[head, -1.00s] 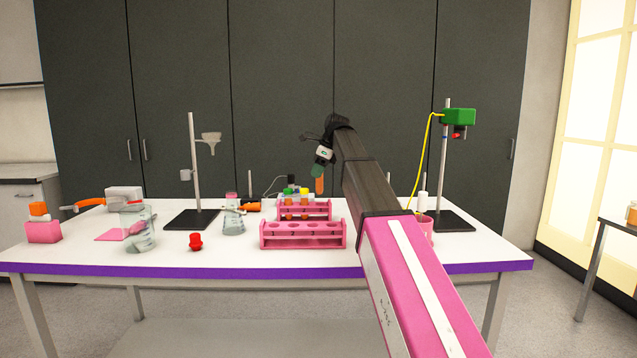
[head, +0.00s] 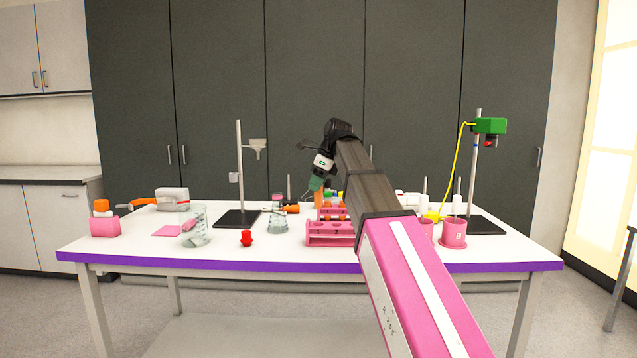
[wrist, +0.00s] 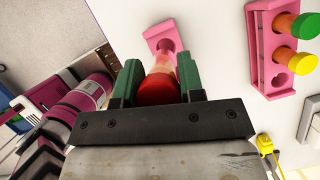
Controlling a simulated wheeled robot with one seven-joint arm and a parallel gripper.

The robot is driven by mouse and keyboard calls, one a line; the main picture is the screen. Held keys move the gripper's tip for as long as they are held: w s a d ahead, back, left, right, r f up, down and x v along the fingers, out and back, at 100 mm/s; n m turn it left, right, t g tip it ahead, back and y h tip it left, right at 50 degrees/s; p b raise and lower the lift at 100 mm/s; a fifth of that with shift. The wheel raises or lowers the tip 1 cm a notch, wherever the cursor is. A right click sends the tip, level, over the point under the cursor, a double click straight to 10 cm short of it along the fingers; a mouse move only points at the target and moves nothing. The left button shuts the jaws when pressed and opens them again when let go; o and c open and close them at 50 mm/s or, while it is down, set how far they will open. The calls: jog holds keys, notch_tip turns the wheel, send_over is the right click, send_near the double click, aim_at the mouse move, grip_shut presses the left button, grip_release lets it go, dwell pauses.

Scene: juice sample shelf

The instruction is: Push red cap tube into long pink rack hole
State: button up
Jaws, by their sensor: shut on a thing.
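My gripper (wrist: 158,85) has green fingers, shut on the red cap tube (wrist: 158,89); the red cap faces the wrist camera. In the head view my gripper (head: 318,183) holds the orange-filled tube (head: 318,199) roughly upright, its lower end near the left end of the racks. The long pink rack (head: 328,240) stands at the front, its right part hidden by my arm. In the wrist view a pink rack (wrist: 160,32) shows beyond the tube, mostly covered by it and the fingers. I cannot tell whether the tube is over a hole.
A second pink rack (wrist: 257,50) holds tubes with green and yellow caps. Left of the racks are a flask (head: 277,220), a red object (head: 246,238), a beaker (head: 194,228) and a stand (head: 239,170). Pink cups (head: 453,233) and another stand (head: 474,165) are right.

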aim_at(320, 209)
jog(key=shift+f, duration=2.1)
jog(key=shift+f, duration=3.2)
jog(key=o, duration=1)
